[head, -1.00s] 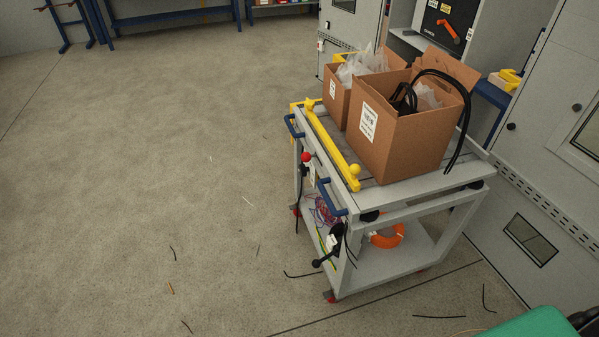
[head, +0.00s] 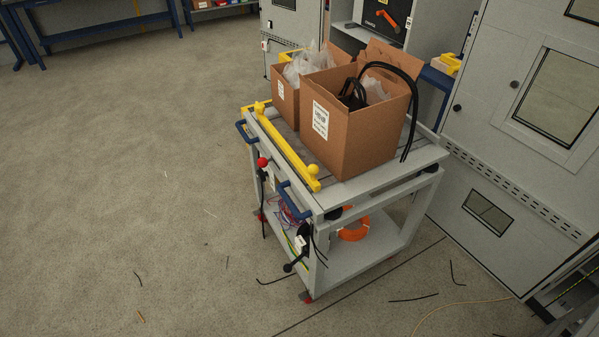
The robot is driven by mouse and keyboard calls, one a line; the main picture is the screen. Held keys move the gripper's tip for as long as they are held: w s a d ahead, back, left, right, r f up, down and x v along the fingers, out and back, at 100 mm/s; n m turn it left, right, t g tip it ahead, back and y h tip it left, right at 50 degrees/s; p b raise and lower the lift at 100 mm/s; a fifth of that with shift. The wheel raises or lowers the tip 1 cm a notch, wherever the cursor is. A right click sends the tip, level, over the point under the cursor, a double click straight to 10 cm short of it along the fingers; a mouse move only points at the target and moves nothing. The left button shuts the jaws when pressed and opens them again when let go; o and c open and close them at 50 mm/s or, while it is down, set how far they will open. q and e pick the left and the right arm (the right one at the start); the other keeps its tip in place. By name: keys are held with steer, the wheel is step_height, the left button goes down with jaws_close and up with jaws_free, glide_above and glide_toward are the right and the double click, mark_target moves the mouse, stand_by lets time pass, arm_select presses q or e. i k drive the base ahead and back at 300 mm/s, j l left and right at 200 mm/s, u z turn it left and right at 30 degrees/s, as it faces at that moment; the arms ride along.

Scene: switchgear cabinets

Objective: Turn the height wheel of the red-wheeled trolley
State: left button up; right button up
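The grey trolley (head: 395,180) with small red wheels (head: 308,296) stands in the middle of the head view. A black crank-like handle (head: 294,264) sticks out low on its near left side; it may be the height wheel, but it is too small to be sure. A lever with a red ball knob (head: 263,162) sits higher on the same side, between two blue handles (head: 293,199). A yellow bar (head: 288,148) lies along the top edge. Neither of my grippers is in view.
Two open cardboard boxes (head: 345,136) with black cable stand on the trolley. An orange coil (head: 354,226) lies on its lower shelf. Grey cabinets (head: 480,150) stand close on the right. Floor left of the trolley is open, with scattered wire scraps (head: 138,279).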

mark_target(261, 175)
steer(key=i+j+z, duration=0.4)
steer(key=j, duration=0.3)
steer(key=i+j+z, duration=0.2)
steer(key=j, duration=0.15)
steer(key=j+z, duration=0.2)
steer(key=j, duration=0.2)
steer(key=i+j+z, duration=0.25)
steer(key=j, duration=0.15)
steer(key=k, duration=0.1)
